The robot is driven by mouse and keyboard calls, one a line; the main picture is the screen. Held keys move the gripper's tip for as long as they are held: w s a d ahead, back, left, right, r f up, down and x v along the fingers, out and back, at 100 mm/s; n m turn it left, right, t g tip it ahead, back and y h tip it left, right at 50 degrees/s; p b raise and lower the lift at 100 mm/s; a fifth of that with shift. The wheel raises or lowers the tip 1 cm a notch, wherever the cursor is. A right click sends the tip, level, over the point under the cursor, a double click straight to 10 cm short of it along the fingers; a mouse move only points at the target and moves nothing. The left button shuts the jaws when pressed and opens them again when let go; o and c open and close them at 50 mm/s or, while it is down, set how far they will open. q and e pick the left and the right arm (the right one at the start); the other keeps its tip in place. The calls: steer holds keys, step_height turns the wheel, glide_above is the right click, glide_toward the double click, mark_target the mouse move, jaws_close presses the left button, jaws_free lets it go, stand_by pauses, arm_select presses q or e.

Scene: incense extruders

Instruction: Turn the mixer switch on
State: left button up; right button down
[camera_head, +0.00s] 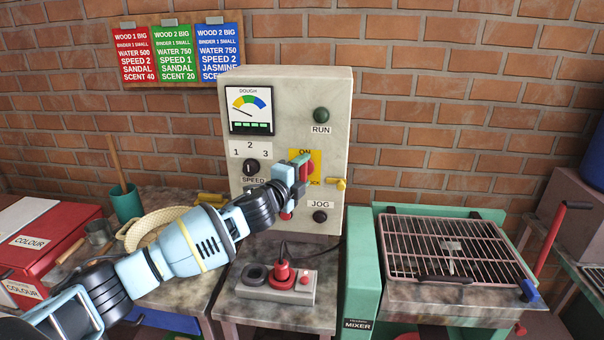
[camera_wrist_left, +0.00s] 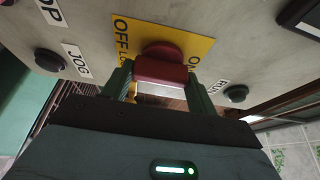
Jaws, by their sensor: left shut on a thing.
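The mixer switch is a red knob (camera_wrist_left: 160,68) on a yellow plate (camera_head: 316,160) on the front of the beige control box (camera_head: 285,100). In the left wrist view, OFF is lettered left of the knob and ON to its right. My left gripper (camera_head: 302,169) is at the plate, and its two green fingers (camera_wrist_left: 160,88) sit on either side of the red knob, shut on it. In the head view the gripper hides much of the switch, and I cannot tell which position it is set to. My right gripper is not in view.
On the box are a RUN button (camera_head: 321,115), a JOG button (camera_head: 320,216), a speed dial (camera_head: 251,167) and a dough gauge (camera_head: 250,110). A yellow lock piece (camera_head: 339,184) sticks out beside the plate. Below stands a grey socket strip (camera_head: 262,290). The green mixer (camera_head: 364,270) with a grill stands right.

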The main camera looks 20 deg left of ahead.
arm_select(q)
steer(key=o, duration=1)
steer(key=s+a, duration=0.1)
steer(key=s, duration=0.6)
steer(key=shift+s, duration=0.4)
steer(key=shift+a, duration=0.1)
steer(key=s+d+f+n+g+h, duration=0.1)
steer(key=s+d+f+n, duration=0.2)
steer(key=s+f, duration=0.35)
steer(key=s+d+f+n+g, duration=0.2)
steer(key=s+d+f, duration=0.1)
steer(key=f, duration=0.7)
steer(key=s+d+f+n+g+h, duration=0.1)
steer(key=s+d+f+n, duration=0.25)
steer(key=f, duration=0.45)
steer(key=s+a+f+n+g+y, duration=0.1)
steer(key=s+f+n, duration=0.3)
steer(key=s, duration=0.9)
steer(key=s+a+f+n+g+y, duration=0.1)
steer(key=s+f+n, duration=0.4)
steer(key=s+f, duration=0.6)
steer(key=s+g+y, duration=0.1)
steer(key=s+g, duration=0.1)
steer(key=s, duration=0.1)
steer(key=shift+a+f, duration=0.2)
steer(key=shift+a, duration=0.1)
